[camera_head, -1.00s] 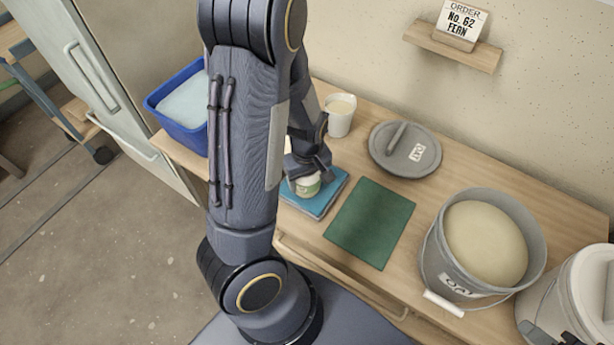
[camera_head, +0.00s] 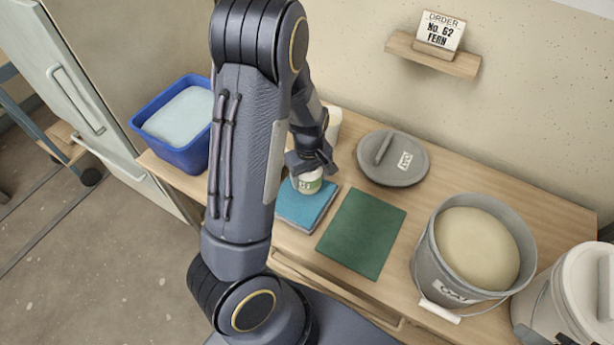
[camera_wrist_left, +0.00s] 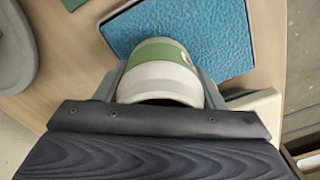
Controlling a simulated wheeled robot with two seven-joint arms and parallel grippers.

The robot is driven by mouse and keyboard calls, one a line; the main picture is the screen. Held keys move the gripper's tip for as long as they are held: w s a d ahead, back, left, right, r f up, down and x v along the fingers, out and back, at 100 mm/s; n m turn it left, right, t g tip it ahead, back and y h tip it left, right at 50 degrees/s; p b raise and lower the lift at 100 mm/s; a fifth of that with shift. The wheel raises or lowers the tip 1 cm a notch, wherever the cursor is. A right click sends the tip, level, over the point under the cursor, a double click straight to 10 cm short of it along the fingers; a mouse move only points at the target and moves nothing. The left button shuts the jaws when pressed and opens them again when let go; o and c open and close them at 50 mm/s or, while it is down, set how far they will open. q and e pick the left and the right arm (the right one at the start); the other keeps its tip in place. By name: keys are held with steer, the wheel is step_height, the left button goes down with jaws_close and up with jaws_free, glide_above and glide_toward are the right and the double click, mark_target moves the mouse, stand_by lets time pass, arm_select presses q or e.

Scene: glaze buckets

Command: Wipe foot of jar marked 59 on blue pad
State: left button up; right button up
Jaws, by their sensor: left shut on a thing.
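My left gripper (camera_head: 308,178) is shut around a small white jar with a green band (camera_head: 309,184). The jar is at the far edge of the blue pad (camera_head: 300,212), over or on it; I cannot tell if its foot touches. Its mark is too small to read. In the left wrist view the jar (camera_wrist_left: 160,80) sits between the fingers, with the textured blue pad (camera_wrist_left: 210,35) beyond it. Only a dark bit of what looks like my right gripper (camera_head: 548,338) shows at the bottom right edge.
A green mat (camera_head: 362,234) lies right of the pad. A grey lid (camera_head: 393,165), an open OAT bucket (camera_head: 425,262) and a white-lidded bucket (camera_head: 580,285) stand further right. A blue tub (camera_head: 180,155) is at left. A white cup (camera_head: 334,122) is partly hidden behind my arm. An order card (camera_head: 440,32) reads No. 62 FERN.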

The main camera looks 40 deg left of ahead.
arm_select(q)
steer(key=shift+s+d+f+p, duration=0.1)
steer(key=shift+s+d+p, duration=0.1)
steer(key=shift+s, duration=1.55)
steer(key=shift+s+d+p, duration=0.2)
steer(key=shift+s, duration=1.55)
steer(key=shift+w+a, duration=0.15)
steer(key=shift+w, duration=0.7)
steer(key=shift+w+a, duration=0.15)
steer(key=shift+w, duration=1.25)
steer(key=shift+w+a, duration=0.15)
steer(key=shift+w, duration=1.2)
steer(key=shift+s+d+p, duration=0.25)
steer(key=shift+s, duration=1.55)
steer(key=shift+s+d+p, duration=0.2)
steer(key=shift+s, duration=1.55)
steer(key=shift+w+a, duration=0.25)
steer(key=shift+w, duration=1.55)
steer(key=shift+w+a, duration=0.2)
steer(key=shift+w, duration=1.55)
steer(key=shift+r, duration=0.2)
step_height(320, 180, up, 7)
steer(key=p, duration=0.6)
steer(key=shift+p, duration=0.35)
steer(key=shift+d, duration=0.15)
